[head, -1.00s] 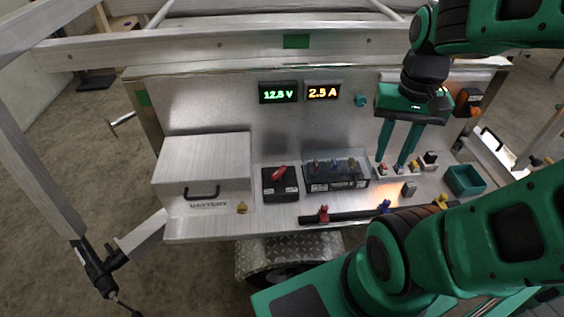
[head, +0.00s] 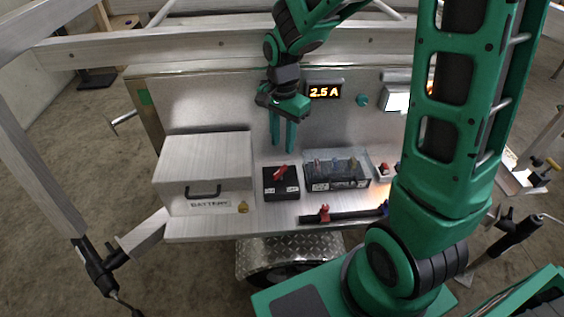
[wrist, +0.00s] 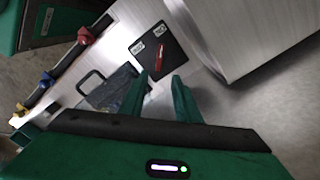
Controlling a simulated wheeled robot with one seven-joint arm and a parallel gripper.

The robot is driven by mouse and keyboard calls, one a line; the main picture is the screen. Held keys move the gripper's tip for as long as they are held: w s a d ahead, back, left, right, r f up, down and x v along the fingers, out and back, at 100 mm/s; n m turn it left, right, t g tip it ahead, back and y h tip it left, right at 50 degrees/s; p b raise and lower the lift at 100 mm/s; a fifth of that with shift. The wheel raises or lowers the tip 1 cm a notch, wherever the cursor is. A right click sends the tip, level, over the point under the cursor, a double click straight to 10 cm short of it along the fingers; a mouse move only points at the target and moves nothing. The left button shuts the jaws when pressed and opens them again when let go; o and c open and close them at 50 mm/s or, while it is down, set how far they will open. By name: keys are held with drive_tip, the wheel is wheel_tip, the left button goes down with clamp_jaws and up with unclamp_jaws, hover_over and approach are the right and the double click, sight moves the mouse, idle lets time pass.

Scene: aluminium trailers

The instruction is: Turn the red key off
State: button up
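The red key (head: 279,173) sits on top of a black switch box (head: 281,190) on the metal shelf, right of the battery box. In the wrist view the red key (wrist: 158,57) shows on the black switch box (wrist: 171,45), beyond my fingertips. My gripper (head: 283,148) is above and just behind the key in the head view, its two green fingers pointing down with a gap between them. The wrist view also shows my gripper (wrist: 161,82) open, with nothing between the fingers. The fingers appear apart from the key.
The aluminium battery box (head: 203,168) stands left of the switch box. A clear-covered fuse block (head: 336,172) is close on the right. A dark bar with coloured clamps (head: 324,214) runs along the shelf front. An amber display (head: 324,91) is on the back panel.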

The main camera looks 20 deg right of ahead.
sight(283, 167)
wheel_tip(283, 167, down, 9)
drive_tip(key=shift+d+f, duration=0.1)
drive_tip(key=shift+f, duration=0.05)
idle(0.4)
clamp_jaws()
